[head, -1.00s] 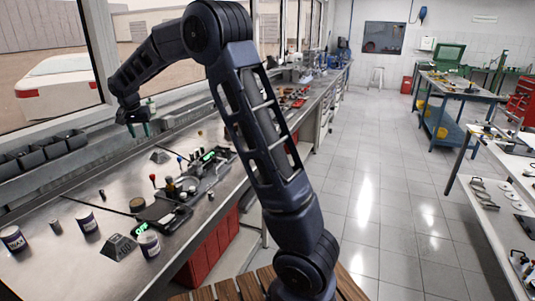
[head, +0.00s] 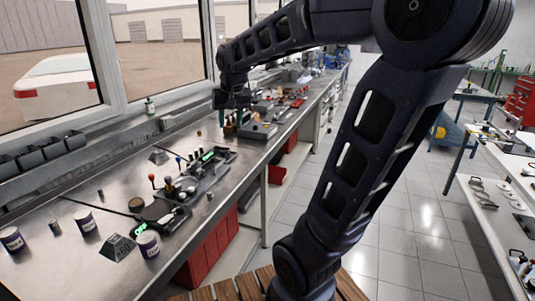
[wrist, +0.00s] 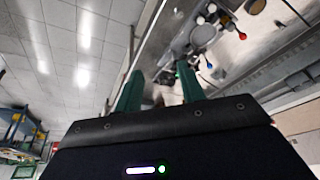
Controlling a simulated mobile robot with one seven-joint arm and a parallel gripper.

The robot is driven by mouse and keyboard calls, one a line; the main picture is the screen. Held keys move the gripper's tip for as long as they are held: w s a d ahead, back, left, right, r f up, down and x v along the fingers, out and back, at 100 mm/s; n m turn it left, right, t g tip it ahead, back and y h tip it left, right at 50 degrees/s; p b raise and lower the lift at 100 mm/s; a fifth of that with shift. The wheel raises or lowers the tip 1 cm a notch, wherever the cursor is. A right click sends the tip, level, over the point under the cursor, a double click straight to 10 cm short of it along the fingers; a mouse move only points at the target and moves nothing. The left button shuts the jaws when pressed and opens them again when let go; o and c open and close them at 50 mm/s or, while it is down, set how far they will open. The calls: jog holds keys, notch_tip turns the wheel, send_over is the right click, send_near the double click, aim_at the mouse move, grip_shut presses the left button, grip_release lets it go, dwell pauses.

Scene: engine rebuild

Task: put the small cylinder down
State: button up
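My gripper (head: 231,122) is above the far part of the long metal bench in the head view. In the wrist view its two green fingers (wrist: 159,68) stand apart, with bench things showing through the gap. I cannot make out a cylinder held between them. A small dark cylinder (head: 100,194) stands on the bench at left in the head view. Another small grey cylinder (head: 55,226) stands between two labelled cans, and a small one (head: 209,196) is near the bench's front edge. I cannot tell which one the task means.
A row of tools and fixtures with a green display (head: 207,156) lies along the bench (head: 85,265). Labelled cans (head: 148,244) and a dark wedge-shaped block (head: 117,247) are nearer. Dark bins (head: 40,153) line the window side. Bare metal lies between the cans and the fixtures.

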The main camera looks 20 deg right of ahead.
jog(key=s+d+f, duration=0.3)
jog(key=s, duration=0.5)
jog(key=s+d+f, duration=0.3)
jog(key=s, duration=0.5)
jog(key=shift+d+n+t, duration=0.15)
jog(key=shift+n+t, duration=0.15)
jog(key=shift+n, duration=0.1)
jog(key=shift+s, duration=0.1)
dwell(0.6)
jog(key=shift+o, duration=0.8)
